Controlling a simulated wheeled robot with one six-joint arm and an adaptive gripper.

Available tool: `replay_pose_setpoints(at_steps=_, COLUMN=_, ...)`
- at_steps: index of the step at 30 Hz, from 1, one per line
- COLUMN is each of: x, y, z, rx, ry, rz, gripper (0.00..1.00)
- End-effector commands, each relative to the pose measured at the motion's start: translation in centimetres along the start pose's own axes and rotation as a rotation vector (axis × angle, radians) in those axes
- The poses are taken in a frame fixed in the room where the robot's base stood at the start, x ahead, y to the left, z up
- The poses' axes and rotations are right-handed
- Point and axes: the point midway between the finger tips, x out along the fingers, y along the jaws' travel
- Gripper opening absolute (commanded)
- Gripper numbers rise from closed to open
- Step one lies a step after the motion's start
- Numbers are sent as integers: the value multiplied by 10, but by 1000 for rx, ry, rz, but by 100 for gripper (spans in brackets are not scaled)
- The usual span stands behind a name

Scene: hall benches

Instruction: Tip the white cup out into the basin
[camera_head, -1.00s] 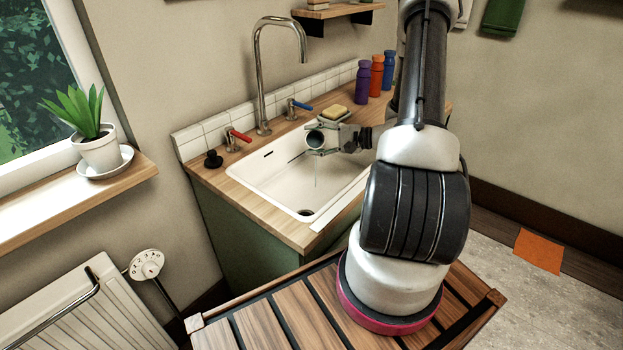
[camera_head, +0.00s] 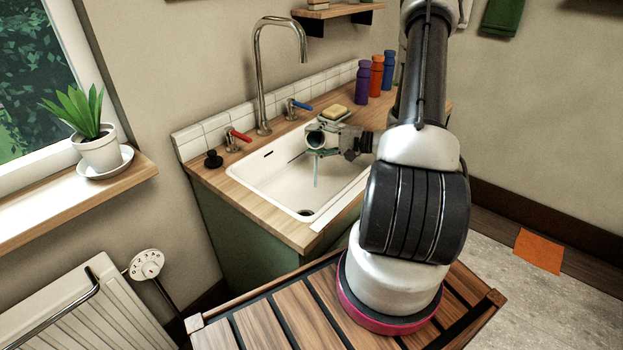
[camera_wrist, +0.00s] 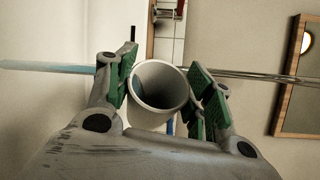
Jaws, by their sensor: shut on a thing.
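My gripper (camera_head: 328,140) is shut on the white cup (camera_head: 315,138) above the basin (camera_head: 270,188). In the head view the cup is tipped, its mouth towards the left and front. A thin bluish-grey stream falls from it into the basin. In the wrist view the cup (camera_wrist: 159,88) sits between the green-padded fingers of my gripper (camera_wrist: 163,95), and a pale blue stream runs off to the left. The inside of the cup is dark, and how much is left in it I cannot tell.
A tall tap (camera_head: 262,75) stands behind the basin, with red (camera_head: 238,135) and blue (camera_head: 298,105) handles. A yellow sponge (camera_head: 334,112) lies behind the gripper. Purple (camera_head: 362,82), orange (camera_head: 376,76) and blue (camera_head: 388,70) bottles stand at the back right. A black plug (camera_head: 213,159) sits on the left counter.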

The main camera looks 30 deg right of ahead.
Motion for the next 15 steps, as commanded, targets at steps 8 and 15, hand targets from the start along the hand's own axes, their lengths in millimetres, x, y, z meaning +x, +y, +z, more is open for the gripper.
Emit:
replay_pose_setpoints(at_steps=8, x=0, y=0, z=0, rx=-13, ry=0, rz=-5, gripper=22)
replay_pose_setpoints(at_steps=15, x=-1, y=0, z=2, rx=-71, ry=1, rz=-30, gripper=22)
